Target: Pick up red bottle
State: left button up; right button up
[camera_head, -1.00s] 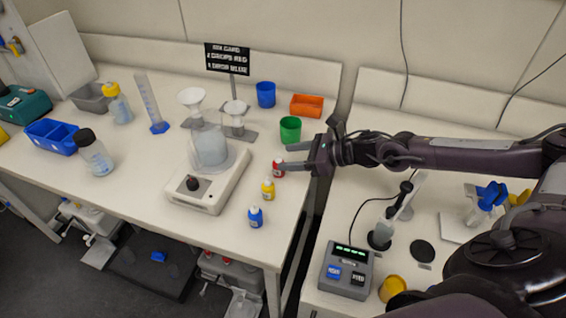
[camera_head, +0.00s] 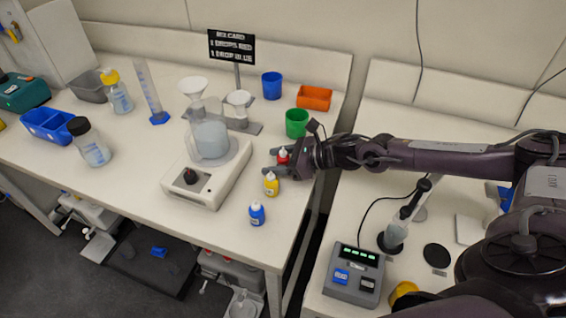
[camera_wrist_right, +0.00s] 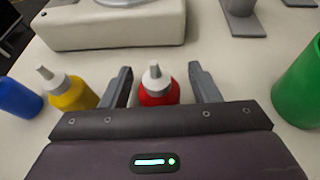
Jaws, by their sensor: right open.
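The red bottle (camera_head: 283,155) stands upright on the left bench, with a white nozzle cap. In the right wrist view the red bottle (camera_wrist_right: 158,88) sits between the two fingers of my right gripper (camera_wrist_right: 161,82), with gaps on both sides. In the head view my right gripper (camera_head: 283,163) reaches in from the right around the bottle and partly hides it. The gripper is open. My left gripper is not in view.
A yellow bottle (camera_head: 271,184) stands close beside the gripper, and a blue bottle (camera_head: 257,214) is nearer the bench front. A green cup (camera_head: 297,122) is just behind the gripper. A stirrer with a beaker (camera_head: 192,185) stands to the left.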

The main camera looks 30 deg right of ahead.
jog(key=shift+c, duration=0.5)
jog(key=c, duration=0.9)
jog(key=shift+r, duration=0.1)
